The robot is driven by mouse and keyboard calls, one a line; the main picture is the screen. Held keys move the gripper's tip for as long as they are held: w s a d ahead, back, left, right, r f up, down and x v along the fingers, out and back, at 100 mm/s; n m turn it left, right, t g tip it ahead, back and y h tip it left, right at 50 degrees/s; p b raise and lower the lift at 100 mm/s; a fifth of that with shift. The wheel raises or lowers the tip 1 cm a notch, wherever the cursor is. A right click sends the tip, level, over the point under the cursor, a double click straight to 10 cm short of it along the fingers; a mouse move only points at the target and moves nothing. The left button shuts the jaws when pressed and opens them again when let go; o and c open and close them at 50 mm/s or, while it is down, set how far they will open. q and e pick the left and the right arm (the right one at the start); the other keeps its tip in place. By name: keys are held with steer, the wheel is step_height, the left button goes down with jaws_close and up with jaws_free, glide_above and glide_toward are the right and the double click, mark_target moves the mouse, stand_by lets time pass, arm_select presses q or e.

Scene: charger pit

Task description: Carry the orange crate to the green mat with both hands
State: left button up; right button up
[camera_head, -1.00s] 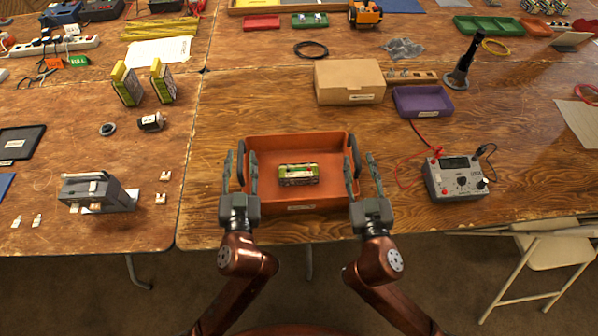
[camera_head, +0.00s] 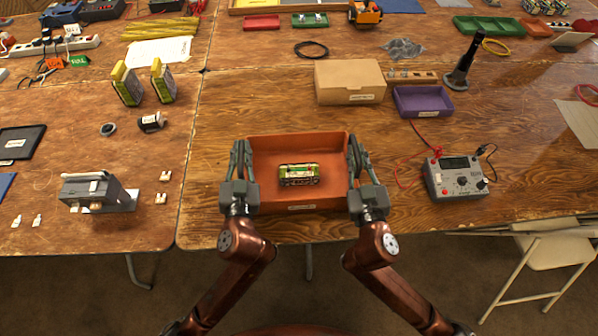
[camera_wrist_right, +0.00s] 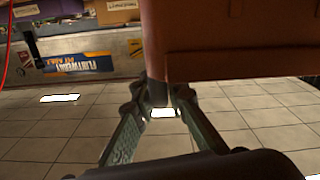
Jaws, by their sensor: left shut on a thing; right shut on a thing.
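The orange crate (camera_head: 262,199) sits at the near edge of the middle table in the head view, with a green-and-silver labelled pack (camera_head: 299,174) lying inside. My left gripper (camera_head: 242,152) is shut at the crate's left side. My right gripper (camera_head: 357,150) is shut at its right side. The fingers cover the dark handles on both sides. In the right wrist view the crate (camera_wrist_right: 235,40) fills the upper right, and the right fingertips (camera_wrist_right: 158,92) close on a dark part beside its wall. I cannot make out a green mat in these frames.
A cardboard box (camera_head: 350,82) and a purple tray (camera_head: 423,101) stand behind the crate. A grey meter (camera_head: 456,178) with red and black leads sits to its right. A grey device (camera_head: 96,193) is on the left table. Bare wood lies between crate and box.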

arm_select(q)
jaws_close()
arm_select(e)
jaws_close()
arm_select(q)
steer(key=shift+r, duration=0.1)
arm_select(e)
steer(key=shift+r, duration=0.2)
